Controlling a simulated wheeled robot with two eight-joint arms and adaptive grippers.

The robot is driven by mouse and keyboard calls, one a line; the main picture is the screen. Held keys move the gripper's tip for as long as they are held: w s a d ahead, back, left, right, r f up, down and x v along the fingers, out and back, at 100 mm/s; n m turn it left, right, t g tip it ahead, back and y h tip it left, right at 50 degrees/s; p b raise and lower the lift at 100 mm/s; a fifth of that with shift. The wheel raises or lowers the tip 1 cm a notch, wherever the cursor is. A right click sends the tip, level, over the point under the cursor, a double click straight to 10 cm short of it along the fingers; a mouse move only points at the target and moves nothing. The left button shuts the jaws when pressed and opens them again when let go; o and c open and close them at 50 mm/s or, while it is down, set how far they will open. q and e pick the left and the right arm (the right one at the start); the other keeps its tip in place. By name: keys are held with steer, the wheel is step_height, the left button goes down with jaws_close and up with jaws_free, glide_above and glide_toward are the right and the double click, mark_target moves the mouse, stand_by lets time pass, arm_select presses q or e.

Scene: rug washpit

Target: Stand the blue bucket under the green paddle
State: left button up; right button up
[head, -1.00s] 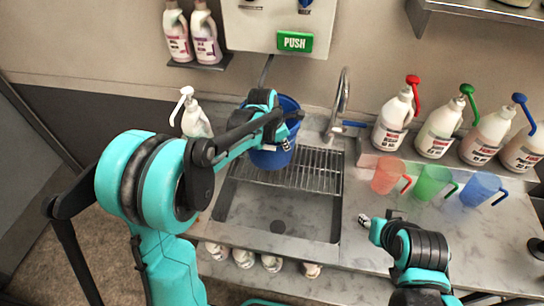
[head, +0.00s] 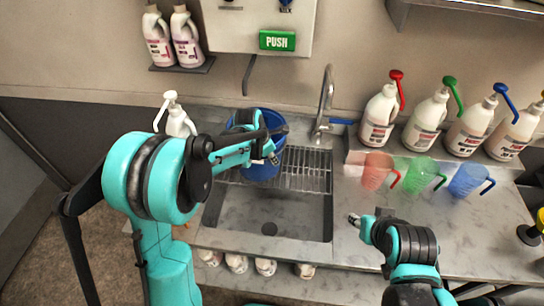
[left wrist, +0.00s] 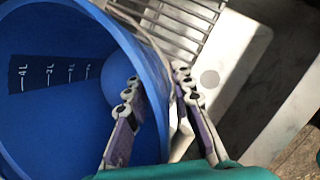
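The blue bucket (head: 262,169) stands upright on the wire rack at the back of the sink, below the green PUSH paddle (head: 277,40) on the wall dispenser. My left gripper (head: 270,147) is at the bucket's right rim. In the left wrist view its fingers (left wrist: 158,88) straddle the wall of the bucket (left wrist: 65,110), one inside and one outside. They stand apart with a gap visible, so it looks open. The bucket inside is empty, with litre marks. My right gripper (head: 362,220) is over the counter right of the sink; its fingers are too small to judge.
A dispenser spout (head: 249,76) hangs behind the bucket. A tap (head: 325,103) stands to its right and a white pump bottle (head: 176,120) to its left. Red, green and blue jugs (head: 421,178) and several large pump bottles (head: 428,122) occupy the right counter. The sink basin (head: 270,209) is clear.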

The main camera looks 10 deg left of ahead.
arm_select(q)
steer(key=shift+r, duration=0.25)
steer(key=p+v, duration=0.2)
steer(key=v, duration=1)
steer(key=shift+s, duration=0.2)
steer(key=s+a+r+m+t+y, duration=0.1)
steer(key=s+a+m, duration=0.2)
steer(key=s+m, duration=0.8)
steer(key=s+a+r+m+t+y, duration=0.1)
steer(key=s+a+m+t, duration=0.1)
steer(key=s+m, duration=0.9)
steer(key=m, duration=0.3)
steer(key=shift+a+t+y, duration=0.3)
steer(key=shift+a, duration=0.05)
